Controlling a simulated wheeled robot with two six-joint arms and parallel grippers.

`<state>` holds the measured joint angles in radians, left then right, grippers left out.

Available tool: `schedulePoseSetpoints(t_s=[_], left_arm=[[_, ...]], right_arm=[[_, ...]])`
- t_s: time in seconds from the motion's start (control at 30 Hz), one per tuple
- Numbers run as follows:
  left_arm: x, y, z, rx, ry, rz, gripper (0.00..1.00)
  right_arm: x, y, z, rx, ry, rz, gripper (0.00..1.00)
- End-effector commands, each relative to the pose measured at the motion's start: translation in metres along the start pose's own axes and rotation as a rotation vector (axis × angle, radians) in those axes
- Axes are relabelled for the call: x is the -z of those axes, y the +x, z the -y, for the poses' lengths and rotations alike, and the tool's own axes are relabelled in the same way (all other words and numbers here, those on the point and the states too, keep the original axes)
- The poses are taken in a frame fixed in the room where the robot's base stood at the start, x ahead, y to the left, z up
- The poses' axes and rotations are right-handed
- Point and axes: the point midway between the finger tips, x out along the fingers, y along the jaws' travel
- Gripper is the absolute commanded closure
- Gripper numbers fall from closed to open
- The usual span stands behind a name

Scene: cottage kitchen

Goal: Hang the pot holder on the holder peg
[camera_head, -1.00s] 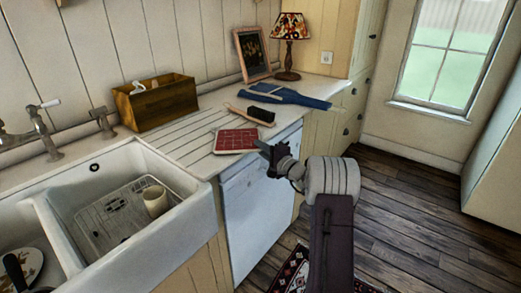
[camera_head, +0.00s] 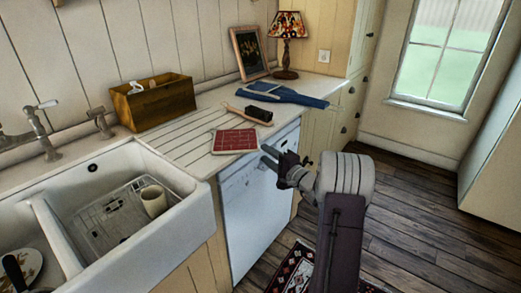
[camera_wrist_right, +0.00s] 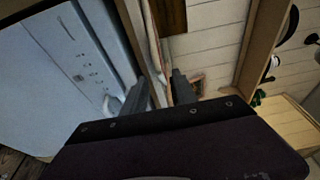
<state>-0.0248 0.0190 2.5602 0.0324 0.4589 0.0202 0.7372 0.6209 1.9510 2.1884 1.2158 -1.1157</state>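The pot holder (camera_head: 236,140) is a flat red square with a pale grid pattern and a light edge. In the head view it lies on the drainboard near the counter's front edge, right of the sink. My right gripper (camera_head: 267,155) is just right of it, in front of the counter edge, apart from it and empty. Its two fingers stand apart in the wrist view (camera_wrist_right: 158,92). I cannot identify the holder peg in either view. My left gripper is not in view.
A brush (camera_head: 255,114) and a blue cloth (camera_head: 285,95) lie behind the pot holder. A wooden box (camera_head: 153,104) stands by the wall. The sink (camera_head: 190,205) with a cup (camera_head: 153,203) is left; the white dishwasher (camera_head: 255,195) is below the counter.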

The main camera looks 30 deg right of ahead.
Motion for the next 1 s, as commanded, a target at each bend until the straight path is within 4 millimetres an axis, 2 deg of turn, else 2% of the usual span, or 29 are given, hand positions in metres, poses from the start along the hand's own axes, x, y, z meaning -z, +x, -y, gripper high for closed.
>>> schedulePoseSetpoints(t_s=[0.1,0.2,0.57,0.63,0.67,0.77,0.8,0.87,0.9,0.93,1.0], left_arm=[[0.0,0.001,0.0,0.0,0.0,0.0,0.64],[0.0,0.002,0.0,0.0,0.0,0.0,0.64],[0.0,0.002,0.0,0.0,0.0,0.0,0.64],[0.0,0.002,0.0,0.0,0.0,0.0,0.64],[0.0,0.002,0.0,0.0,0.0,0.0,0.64],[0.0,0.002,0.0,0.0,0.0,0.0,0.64],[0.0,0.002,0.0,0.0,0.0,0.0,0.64],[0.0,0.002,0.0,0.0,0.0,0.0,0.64],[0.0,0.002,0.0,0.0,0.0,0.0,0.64],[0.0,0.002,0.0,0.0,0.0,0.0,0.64],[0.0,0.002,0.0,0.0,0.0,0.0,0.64]], right_arm=[[0.001,-0.02,-0.001,-0.001,0.001,-0.003,0.66],[0.0,-0.03,0.0,0.0,0.0,-0.001,0.66],[-0.004,-0.032,-0.001,-0.007,0.002,0.012,0.66],[-0.03,-0.028,-0.009,-0.054,0.014,0.081,0.66],[-0.05,-0.026,-0.015,-0.092,0.021,0.136,0.66],[-0.148,-0.038,-0.051,-0.316,0.032,0.4,0.66],[-0.191,-0.055,-0.071,-0.443,0.016,0.521,0.66],[-0.247,-0.097,-0.103,-0.654,-0.056,0.695,0.66],[-0.271,-0.13,-0.122,-0.792,-0.136,0.792,0.66],[-0.282,-0.155,-0.135,-0.888,-0.211,0.851,0.66],[-0.288,-0.203,-0.158,-1.066,-0.417,0.947,0.66]])
